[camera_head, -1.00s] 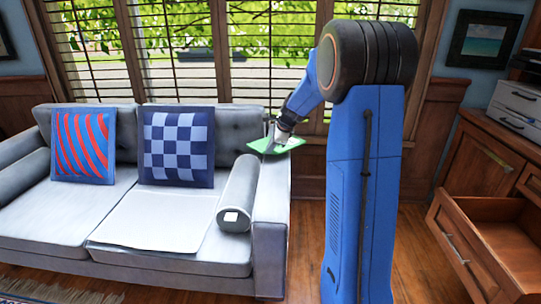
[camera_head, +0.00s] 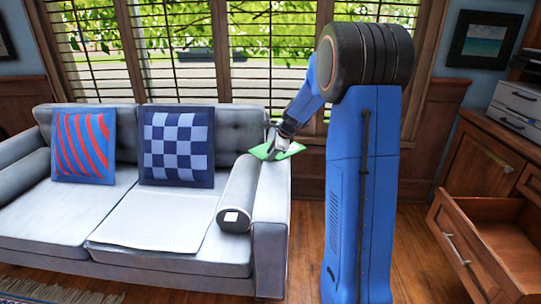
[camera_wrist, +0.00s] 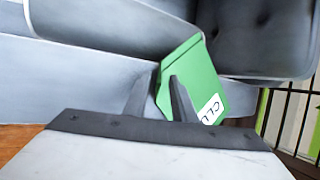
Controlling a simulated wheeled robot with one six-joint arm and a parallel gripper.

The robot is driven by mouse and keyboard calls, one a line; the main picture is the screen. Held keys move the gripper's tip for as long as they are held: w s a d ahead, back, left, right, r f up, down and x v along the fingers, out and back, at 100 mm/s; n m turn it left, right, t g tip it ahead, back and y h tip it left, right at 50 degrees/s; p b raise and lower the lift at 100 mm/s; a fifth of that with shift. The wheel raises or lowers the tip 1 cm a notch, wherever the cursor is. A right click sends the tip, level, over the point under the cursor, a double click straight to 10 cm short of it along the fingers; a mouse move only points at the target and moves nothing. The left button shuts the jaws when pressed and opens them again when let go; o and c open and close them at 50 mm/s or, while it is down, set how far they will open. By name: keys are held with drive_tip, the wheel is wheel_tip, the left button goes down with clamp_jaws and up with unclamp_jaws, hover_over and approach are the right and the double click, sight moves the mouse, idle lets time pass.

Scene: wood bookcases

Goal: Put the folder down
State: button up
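The green folder (camera_head: 262,152) is at the top of the sofa's right armrest (camera_head: 271,190), at the end of my arm. In the wrist view the folder (camera_wrist: 208,82) is tilted, with a white label at its lower right. My gripper (camera_head: 277,146) has its fingers at the folder's edge. In the wrist view one finger lies across the folder's face, and the gripper (camera_wrist: 158,82) appears shut on its edge. The folder looks nearly flat over the armrest. Whether it touches the armrest is unclear.
The grey sofa (camera_head: 60,215) carries a red-striped pillow (camera_head: 84,146), a checkered pillow (camera_head: 177,147) and a bolster (camera_head: 239,193) beside the right armrest. A shuttered window is behind. An open drawer (camera_head: 462,242) juts out at the right.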

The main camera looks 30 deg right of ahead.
drive_tip(key=v, duration=1.1)
drive_tip(key=s+a+r+n, duration=0.3)
drive_tip(key=s+a+n, duration=0.3)
drive_tip(key=s+a, duration=0.3)
drive_tip(key=s+a+f+n, duration=0.2)
drive_tip(key=s+a+n, duration=0.2)
drive_tip(key=s, duration=0.6)
drive_tip(key=s+a+f+n+g, duration=0.1)
drive_tip(key=s+a+n, duration=0.4)
drive_tip(key=s+n, duration=0.3)
drive_tip(key=s+a+f+n+h, duration=0.1)
drive_tip(key=s+a+n, duration=0.3)
drive_tip(key=s, duration=0.9)
drive_tip(key=shift+s+a+f+n+g, duration=0.25)
drive_tip(key=shift+s+f+n+g, duration=0.1)
drive_tip(key=shift+f+n, duration=0.5)
clamp_jaws()
